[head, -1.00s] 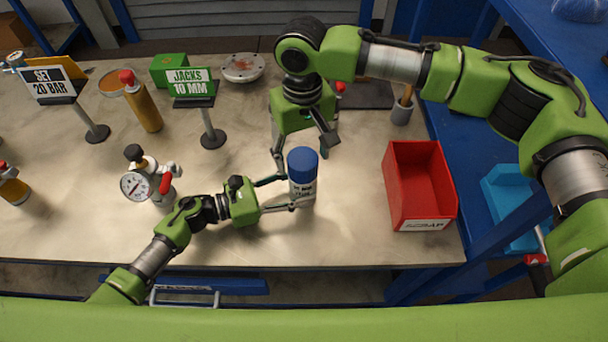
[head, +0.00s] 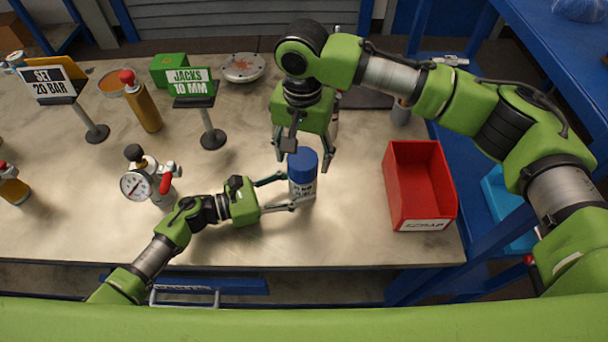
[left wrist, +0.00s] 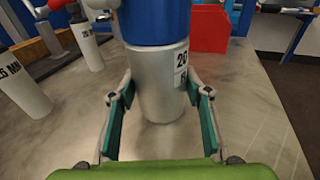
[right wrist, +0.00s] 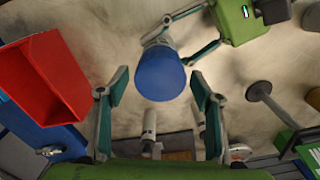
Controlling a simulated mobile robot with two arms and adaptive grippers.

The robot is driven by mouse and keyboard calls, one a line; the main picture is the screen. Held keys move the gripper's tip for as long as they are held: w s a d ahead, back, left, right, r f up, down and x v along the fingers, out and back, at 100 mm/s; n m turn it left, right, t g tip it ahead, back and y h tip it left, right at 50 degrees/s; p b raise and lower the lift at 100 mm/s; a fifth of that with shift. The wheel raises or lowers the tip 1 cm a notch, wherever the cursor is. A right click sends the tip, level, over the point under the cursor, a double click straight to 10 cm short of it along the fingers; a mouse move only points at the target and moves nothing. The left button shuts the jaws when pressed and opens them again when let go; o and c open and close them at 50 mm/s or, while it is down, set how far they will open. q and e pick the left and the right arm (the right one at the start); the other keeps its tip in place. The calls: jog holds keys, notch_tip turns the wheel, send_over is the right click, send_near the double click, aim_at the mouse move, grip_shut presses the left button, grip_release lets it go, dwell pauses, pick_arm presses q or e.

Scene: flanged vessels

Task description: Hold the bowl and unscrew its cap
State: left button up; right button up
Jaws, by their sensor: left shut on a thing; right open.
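The bowl is a grey-white cylinder (head: 302,190) with a black-lettered label, upright on the bench, with a blue cap (head: 302,159) on top. My left gripper (head: 290,191) is shut on the bowl's body from the left, below the cap. The left wrist view shows its fingers on either side of the grey body (left wrist: 155,85), with the blue cap (left wrist: 155,20) above. My right gripper (head: 303,163) is open and points down over the cap. In the right wrist view the cap (right wrist: 160,74) lies ahead between its spread fingers, not gripped.
A red bin (head: 420,188) stands to the right. A pressure gauge fitting (head: 148,182) stands left of the bowl. Sign stands, one reading JACKS TO MM (head: 190,82), a yellow cylinder (head: 143,105) and a flanged disc (head: 242,68) are farther back. The bench front is clear.

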jog(key=m, duration=0.9)
jog(key=c, duration=1.2)
jog(key=n, duration=1.3)
jog(key=shift+n, duration=0.3)
